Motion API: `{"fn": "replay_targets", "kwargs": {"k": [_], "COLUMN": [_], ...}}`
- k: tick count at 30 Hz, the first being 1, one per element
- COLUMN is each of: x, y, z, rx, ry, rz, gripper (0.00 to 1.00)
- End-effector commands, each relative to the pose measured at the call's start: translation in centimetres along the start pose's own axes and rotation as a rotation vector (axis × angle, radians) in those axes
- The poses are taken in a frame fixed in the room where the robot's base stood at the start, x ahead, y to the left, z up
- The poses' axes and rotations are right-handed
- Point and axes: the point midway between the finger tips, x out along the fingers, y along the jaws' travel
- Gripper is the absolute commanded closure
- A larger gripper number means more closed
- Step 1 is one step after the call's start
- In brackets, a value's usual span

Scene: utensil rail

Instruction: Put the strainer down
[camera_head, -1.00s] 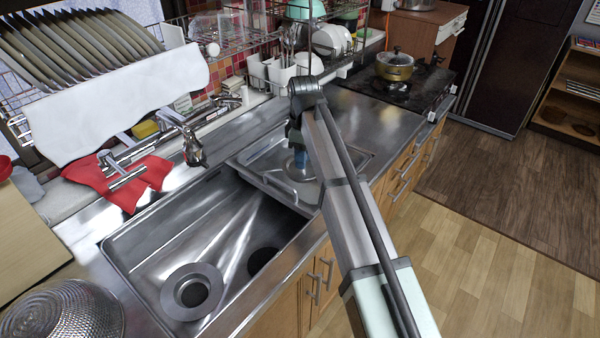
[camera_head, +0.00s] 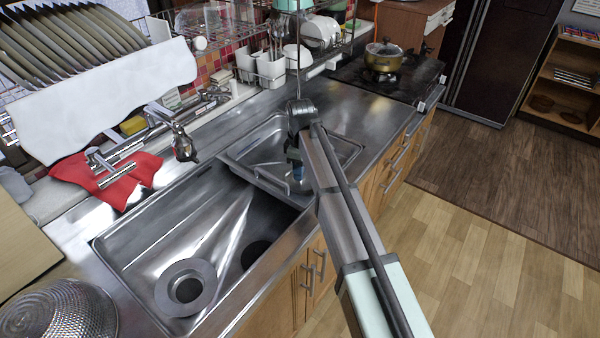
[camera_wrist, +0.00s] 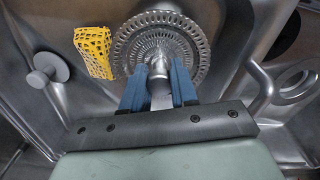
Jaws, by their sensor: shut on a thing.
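The strainer (camera_wrist: 160,42) is a round, perforated metal disc with a raised central stem, at the top of the wrist view. My gripper (camera_wrist: 160,88) has its two blue fingers shut on the strainer's stem. In the head view my gripper (camera_head: 297,172) points down over the metal tray (camera_head: 262,184) set across the right part of the sink.
The open sink basin (camera_head: 205,235) with a drain (camera_head: 186,287) lies left of the tray. Bare counter (camera_head: 345,105) and a pot (camera_head: 383,56) are to the right.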

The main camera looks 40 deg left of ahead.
Motion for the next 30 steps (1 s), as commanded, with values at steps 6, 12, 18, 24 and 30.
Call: {"fn": "replay_targets", "kwargs": {"k": [6, 12, 18, 24, 30], "x": [1.6, 1.6, 1.8, 1.8, 1.8], "y": [0.0, 0.0, 0.0, 0.0, 0.0], "z": [0.0, 0.0, 0.0, 0.0, 0.0], "rx": [0.0, 0.0, 0.0, 0.0, 0.0], "ry": [0.0, 0.0, 0.0, 0.0, 0.0], "rz": [0.0, 0.0, 0.0, 0.0, 0.0], "gripper": [1.0, 1.0, 0.66, 0.47, 0.47]}}
